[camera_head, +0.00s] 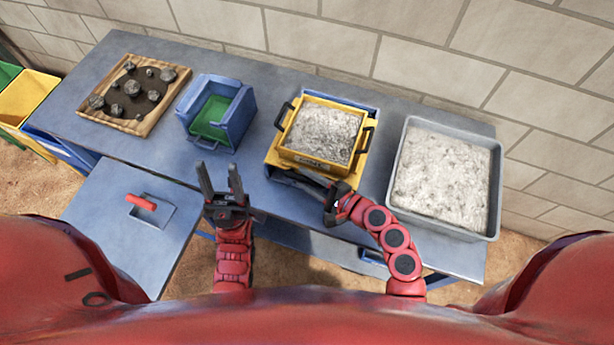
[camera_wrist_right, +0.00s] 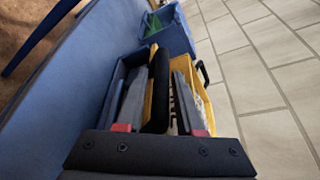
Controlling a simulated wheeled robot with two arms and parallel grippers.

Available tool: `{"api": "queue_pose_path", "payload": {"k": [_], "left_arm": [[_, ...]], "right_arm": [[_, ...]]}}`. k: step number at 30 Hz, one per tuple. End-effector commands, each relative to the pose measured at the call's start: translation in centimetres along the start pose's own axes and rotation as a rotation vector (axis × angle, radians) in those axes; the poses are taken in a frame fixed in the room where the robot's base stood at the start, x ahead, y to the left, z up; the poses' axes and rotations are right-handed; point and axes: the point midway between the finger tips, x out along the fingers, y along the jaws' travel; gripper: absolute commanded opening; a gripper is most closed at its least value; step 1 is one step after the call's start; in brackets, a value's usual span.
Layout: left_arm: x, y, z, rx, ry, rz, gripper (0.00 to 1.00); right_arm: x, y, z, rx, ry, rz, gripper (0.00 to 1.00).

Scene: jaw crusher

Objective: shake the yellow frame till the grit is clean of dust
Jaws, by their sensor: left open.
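The yellow frame (camera_head: 311,160), filled with pale grey grit (camera_head: 322,132), sits on a blue tray (camera_head: 345,100) and has a black handle on each side. My right gripper (camera_head: 318,180) is low at the frame's front edge. In the right wrist view its fingers (camera_wrist_right: 160,98) stand apart, with a black handle (camera_wrist_right: 159,75) showing between them and no clear contact. The yellow frame (camera_wrist_right: 207,98) is partly hidden there behind a finger. My left gripper (camera_head: 218,168) is open and empty, in front of the blue box, left of the frame.
A grey tray of pale grit (camera_head: 403,200) stands right of the frame. The blue box with a green inside (camera_head: 240,125) and a wooden board of rocks (camera_head: 165,108) stand left. A lid with a red handle (camera_head: 110,205) is front left. A brick wall (camera_head: 400,60) runs behind.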

Motion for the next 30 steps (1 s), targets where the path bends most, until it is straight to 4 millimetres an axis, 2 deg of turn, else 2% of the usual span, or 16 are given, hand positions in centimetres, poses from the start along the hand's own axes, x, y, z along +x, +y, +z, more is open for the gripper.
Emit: {"api": "queue_pose_path", "payload": {"k": [1,2,18,23,30], "left_arm": [[0.0,0.0,0.0,0.000,0.000,0.000,0.52],[0.0,0.0,0.0,0.000,0.000,0.000,0.52],[-0.2,0.0,0.0,0.000,0.000,0.000,0.52],[-1.0,0.1,0.2,0.000,0.000,0.000,0.52],[-2.2,0.1,0.4,0.000,0.000,0.000,0.52]], "right_arm": [[0.0,0.0,0.0,0.000,0.000,-0.001,0.47],[0.0,0.0,0.0,0.000,0.000,-0.001,0.52],[-0.4,-0.1,-0.1,0.000,0.001,-0.003,0.52],[-2.2,0.0,-0.3,-0.003,0.003,-0.005,0.52],[-6.3,0.1,-0.2,-0.001,0.005,-0.005,0.52]]}}
